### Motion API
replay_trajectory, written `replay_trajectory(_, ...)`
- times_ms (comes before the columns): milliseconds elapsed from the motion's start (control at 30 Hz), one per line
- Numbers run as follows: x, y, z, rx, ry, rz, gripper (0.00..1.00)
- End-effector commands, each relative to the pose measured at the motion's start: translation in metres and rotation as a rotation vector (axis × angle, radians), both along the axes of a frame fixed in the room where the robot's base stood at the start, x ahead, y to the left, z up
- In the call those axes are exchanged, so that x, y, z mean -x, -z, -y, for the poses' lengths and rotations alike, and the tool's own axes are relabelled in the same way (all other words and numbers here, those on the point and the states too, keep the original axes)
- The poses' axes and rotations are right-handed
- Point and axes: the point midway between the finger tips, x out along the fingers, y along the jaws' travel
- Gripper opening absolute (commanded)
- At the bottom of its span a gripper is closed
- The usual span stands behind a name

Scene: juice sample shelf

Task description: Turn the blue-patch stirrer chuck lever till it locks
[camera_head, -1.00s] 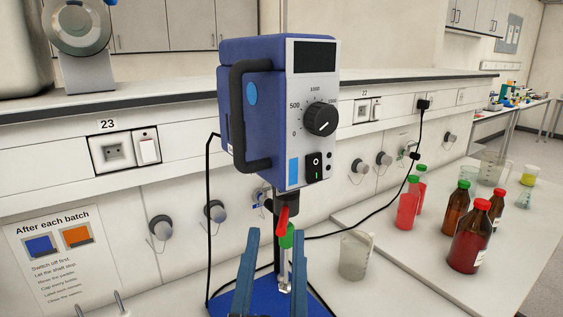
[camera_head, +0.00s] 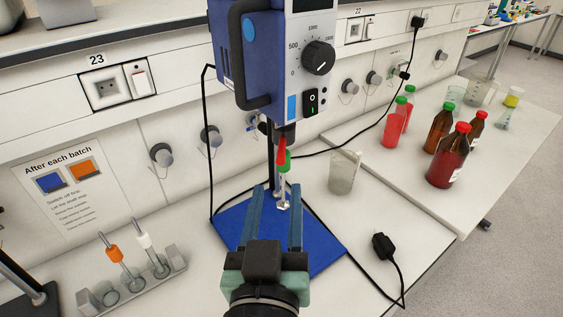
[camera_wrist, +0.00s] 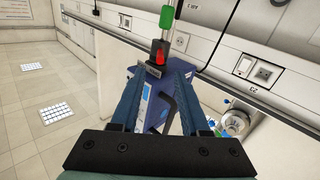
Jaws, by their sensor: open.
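The blue stirrer (camera_head: 245,60), with a light blue patch (camera_head: 291,107) on its front, stands over a blue base plate (camera_head: 232,222). Its dark chuck (camera_head: 285,130) is under the housing, and a red lever (camera_head: 281,151) hangs down from it. A green piece sits on the shaft just below the lever. My gripper (camera_head: 277,188) is open, with its fingers pointing up toward the lever and a gap between. In the wrist view, the red lever (camera_wrist: 161,52) shows just beyond and between the fingertips, apart from both.
A clear beaker (camera_head: 344,172) stands right of the base plate. Several red-capped and green-capped bottles (camera_head: 438,128) are on a board further right. A rack (camera_head: 132,283) with an orange-topped and a white-topped tool is at lower left. A black cable and plug (camera_head: 384,247) lie right of the base.

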Motion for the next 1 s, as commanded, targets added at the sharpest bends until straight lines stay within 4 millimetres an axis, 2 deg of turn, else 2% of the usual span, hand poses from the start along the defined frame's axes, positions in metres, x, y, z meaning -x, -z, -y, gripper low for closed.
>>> replay_trajectory(300,-0.058,-0.005,0.004,-0.002,-0.002,-0.001,0.46)
replay_trajectory(500,-0.087,-0.003,0.006,0.000,-0.002,0.000,0.46)
replay_trajectory(700,-0.102,-0.001,0.007,0.000,-0.002,0.000,0.46)
replay_trajectory(1000,-0.105,0.000,0.008,0.000,-0.002,0.000,0.46)
